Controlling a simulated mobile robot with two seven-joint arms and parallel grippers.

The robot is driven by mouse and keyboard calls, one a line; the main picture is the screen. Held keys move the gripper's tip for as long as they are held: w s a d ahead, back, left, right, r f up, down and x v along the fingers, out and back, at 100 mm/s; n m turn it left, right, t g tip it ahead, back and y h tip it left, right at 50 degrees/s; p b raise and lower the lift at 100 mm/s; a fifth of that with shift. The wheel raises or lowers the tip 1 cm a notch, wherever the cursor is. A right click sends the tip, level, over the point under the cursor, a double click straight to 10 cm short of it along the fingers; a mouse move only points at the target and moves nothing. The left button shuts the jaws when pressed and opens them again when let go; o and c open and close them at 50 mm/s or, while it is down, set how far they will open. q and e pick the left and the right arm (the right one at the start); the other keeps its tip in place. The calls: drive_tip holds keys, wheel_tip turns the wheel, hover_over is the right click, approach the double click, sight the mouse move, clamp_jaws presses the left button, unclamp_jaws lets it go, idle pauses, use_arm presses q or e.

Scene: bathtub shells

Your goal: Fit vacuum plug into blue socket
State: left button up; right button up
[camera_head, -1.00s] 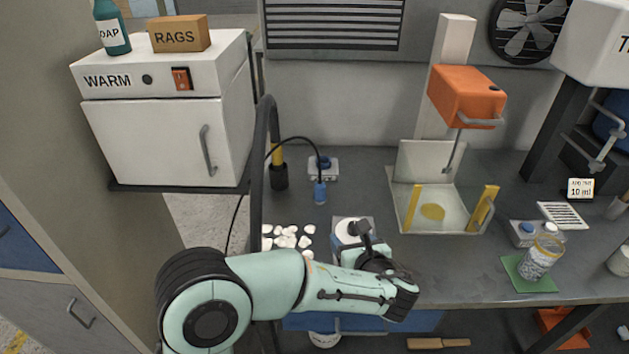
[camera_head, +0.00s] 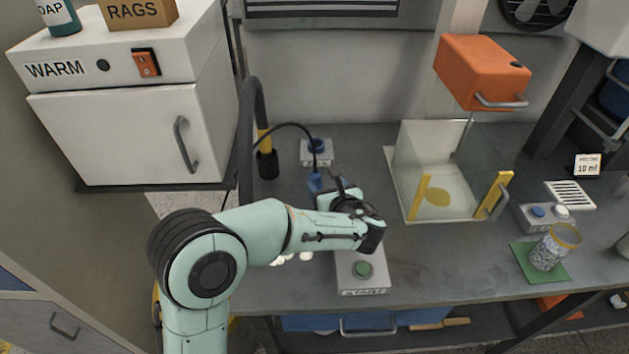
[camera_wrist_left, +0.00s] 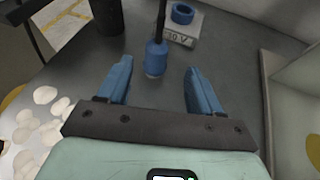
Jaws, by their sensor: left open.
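The blue vacuum plug (camera_head: 315,183) stands on the bench on the end of a black hose, just beyond my left gripper. It also shows in the left wrist view (camera_wrist_left: 156,60), upright between and slightly ahead of the finger tips. The blue socket (camera_head: 316,147) is a ring on a small light box behind the plug; it shows in the left wrist view (camera_wrist_left: 182,13) at upper right, apart from the plug. My left gripper (camera_wrist_left: 159,78) is open and empty, its blue fingers on either side of the plug's line. My right gripper is out of view.
White shells (camera_wrist_left: 40,122) lie left of my left gripper. A box with a green button (camera_head: 362,270) is below my wrist. A black-and-yellow post (camera_head: 266,155) stands left of the plug. A glass-sided enclosure (camera_head: 400,185) is on the right.

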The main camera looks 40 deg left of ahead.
sight(317, 176)
use_arm(q)
drive_tip(key=x, duration=0.8)
drive_tip(key=shift+s+a+r, duration=0.1)
drive_tip(key=shift+a+r, duration=0.1)
drive_tip(key=shift+a, duration=0.05)
drive_tip(key=c, duration=1.1)
drive_tip(key=shift+r, duration=0.15)
